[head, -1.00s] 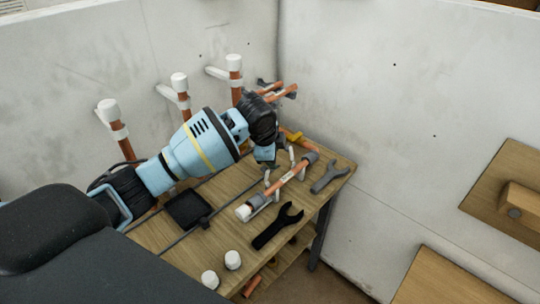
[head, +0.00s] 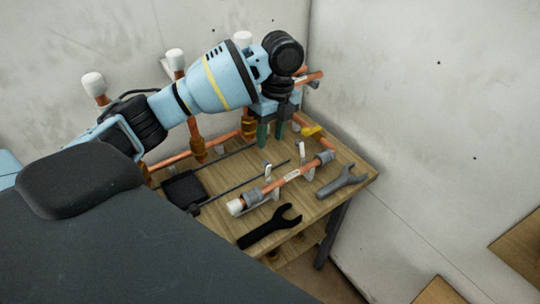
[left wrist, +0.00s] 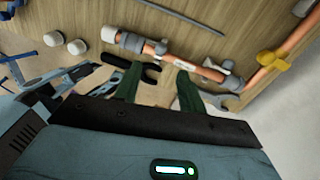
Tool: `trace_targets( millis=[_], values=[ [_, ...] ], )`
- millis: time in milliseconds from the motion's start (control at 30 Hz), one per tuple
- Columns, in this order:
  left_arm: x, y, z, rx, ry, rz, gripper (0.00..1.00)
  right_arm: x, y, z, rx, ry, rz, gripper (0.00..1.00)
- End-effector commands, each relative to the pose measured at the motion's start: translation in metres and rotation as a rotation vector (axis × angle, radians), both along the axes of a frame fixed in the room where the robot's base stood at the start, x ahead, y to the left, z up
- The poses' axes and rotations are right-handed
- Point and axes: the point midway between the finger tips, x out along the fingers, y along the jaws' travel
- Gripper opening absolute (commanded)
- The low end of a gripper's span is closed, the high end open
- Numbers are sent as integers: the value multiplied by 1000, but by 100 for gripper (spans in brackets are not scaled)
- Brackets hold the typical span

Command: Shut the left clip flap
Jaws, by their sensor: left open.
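A copper pipe (head: 290,180) with grey collars and a white end cap (head: 236,207) lies in clips on the wooden bench (head: 222,215). The left clip (head: 274,186) is white, and its flap stands up beside the pipe. The right clip (head: 304,172) also has a white upright part. The pipe (left wrist: 185,57) and left clip (left wrist: 162,47) also show in the left wrist view. My left gripper (head: 271,134) is above the bench, behind the pipe, with green fingers apart and nothing between them. Its fingers show in the left wrist view (left wrist: 158,88). My right gripper is not clearly seen.
A black wrench (head: 270,228) and a grey wrench (head: 342,181) lie in front of the pipe. A black square pad (head: 185,190) lies left. Copper pipework with a yellow valve handle (head: 312,130) runs behind. The grey wall (head: 400,90) closes off the right side.

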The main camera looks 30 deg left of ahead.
Motion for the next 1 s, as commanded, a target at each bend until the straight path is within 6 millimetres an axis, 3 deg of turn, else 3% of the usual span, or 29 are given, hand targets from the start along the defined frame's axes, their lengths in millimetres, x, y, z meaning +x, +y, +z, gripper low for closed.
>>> trace_targets(
  millis=[167, 600, 1000],
  values=[
    [-2, 0, -12, 0, 2, 2, 40, -4, 0, -2, 0, 9, 1, 44],
    [-9, 3, -70, 1, -2, 4, 40, -5, 0, -4, 0, 12, 1, 44],
    [-10, 3, -77, 1, -3, 4, 40, -4, 0, -4, 0, 10, 2, 44]
  ],
)
